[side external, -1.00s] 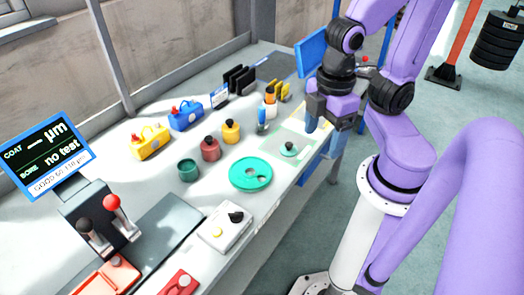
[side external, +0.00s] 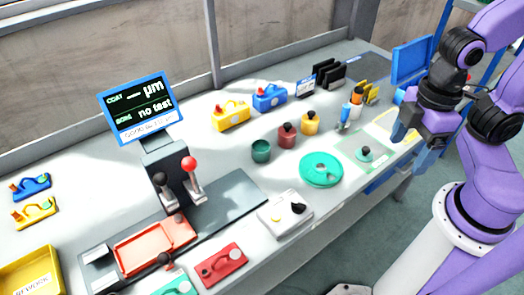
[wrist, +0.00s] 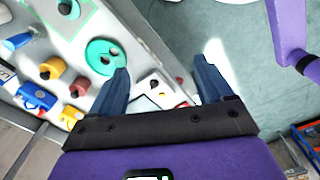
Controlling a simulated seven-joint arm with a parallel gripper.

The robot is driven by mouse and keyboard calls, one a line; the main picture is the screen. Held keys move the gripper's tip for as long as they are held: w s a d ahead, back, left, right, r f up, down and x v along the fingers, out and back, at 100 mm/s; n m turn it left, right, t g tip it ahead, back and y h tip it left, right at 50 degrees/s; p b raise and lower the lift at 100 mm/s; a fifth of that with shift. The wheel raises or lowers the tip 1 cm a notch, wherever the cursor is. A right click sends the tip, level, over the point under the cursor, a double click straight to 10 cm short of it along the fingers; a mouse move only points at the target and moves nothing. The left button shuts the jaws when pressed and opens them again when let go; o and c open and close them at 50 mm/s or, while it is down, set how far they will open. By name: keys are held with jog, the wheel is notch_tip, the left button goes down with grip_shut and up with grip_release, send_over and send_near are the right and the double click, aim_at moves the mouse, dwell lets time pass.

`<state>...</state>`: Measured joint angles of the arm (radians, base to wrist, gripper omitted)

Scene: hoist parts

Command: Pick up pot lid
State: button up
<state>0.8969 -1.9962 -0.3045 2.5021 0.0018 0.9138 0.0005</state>
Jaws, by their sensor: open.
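The pot lid (side external: 364,153) is a small teal disc with a dark knob, lying flat on a pale green-marked square of the bench. In the wrist view its knob (wrist: 68,8) shows at the top left edge. An open dark green pot (side external: 261,151) stands to its left, beyond a flat teal disc with holes (side external: 321,170). My gripper (side external: 413,143) is open and empty, raised to the right of the lid near the bench's front edge. In the wrist view its blue fingers (wrist: 162,72) are wide apart, with the lid outside them.
A white box with knobs (side external: 286,213) is on the near side. A two-lever stand with a screen (side external: 140,108) is at left.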

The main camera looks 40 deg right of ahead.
jog(key=shift+o, duration=0.4)
jog(key=m, duration=2.2)
send_over(367, 148)
notch_tip(367, 148, down, 7)
jog(key=shift+a+f, duration=0.1)
jog(key=shift+f, duration=8.35)
jog(key=shift+c, duration=0.3)
jog(key=c, duration=1.1)
